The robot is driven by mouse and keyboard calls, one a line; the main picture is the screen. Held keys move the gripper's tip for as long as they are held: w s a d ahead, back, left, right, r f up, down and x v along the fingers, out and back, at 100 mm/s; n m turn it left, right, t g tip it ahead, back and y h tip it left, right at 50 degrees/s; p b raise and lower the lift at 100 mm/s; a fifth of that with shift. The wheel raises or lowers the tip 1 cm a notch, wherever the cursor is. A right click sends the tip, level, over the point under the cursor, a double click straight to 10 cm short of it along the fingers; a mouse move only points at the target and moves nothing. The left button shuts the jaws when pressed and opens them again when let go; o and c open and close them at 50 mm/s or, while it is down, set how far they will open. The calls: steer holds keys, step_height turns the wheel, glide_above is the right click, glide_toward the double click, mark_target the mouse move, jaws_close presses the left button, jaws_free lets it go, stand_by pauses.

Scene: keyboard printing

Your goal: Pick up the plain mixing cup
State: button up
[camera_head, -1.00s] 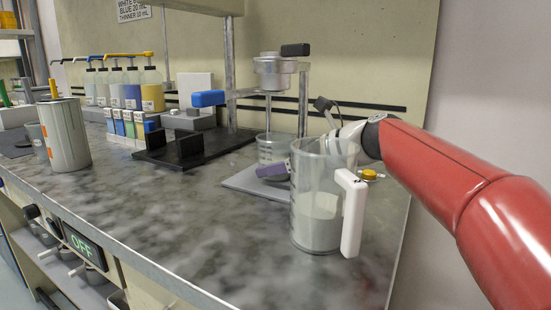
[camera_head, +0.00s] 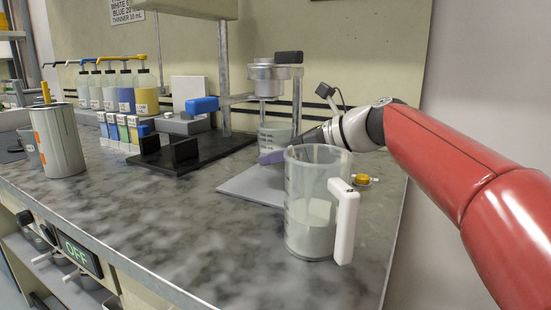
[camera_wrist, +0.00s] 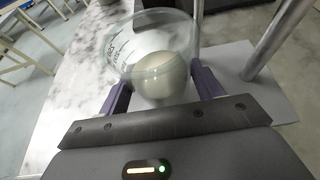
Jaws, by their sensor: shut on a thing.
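The plain mixing cup (camera_head: 275,137) is a clear, handleless cup with markings, under the mixer head at the back of the bench. In the wrist view the cup (camera_wrist: 150,48) holds pale content and stands between my two purple fingers. My gripper (camera_head: 272,157) is shut on the cup; its fingertips also show in the wrist view (camera_wrist: 163,90). The cup's lower part is hidden in the head view, so I cannot tell whether it touches the plate. A clear jug with a white handle (camera_head: 312,205), partly filled with pale content, stands in front of my gripper.
The mixer (camera_head: 275,75) with its shaft and post rises above and beside the cup. A grey plate (camera_head: 245,185) lies beneath. A black stand (camera_head: 190,155), pump bottles (camera_head: 146,95) and a metal can (camera_head: 62,145) are to the left. The bench's front middle is clear.

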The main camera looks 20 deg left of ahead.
steer(key=d, duration=0.5)
steer(key=s+d, duration=0.1)
steer(key=d, duration=1)
steer(key=shift+s+d+b, duration=0.2)
steer(key=shift+d+b, duration=0.1)
steer(key=shift+b, duration=0.1)
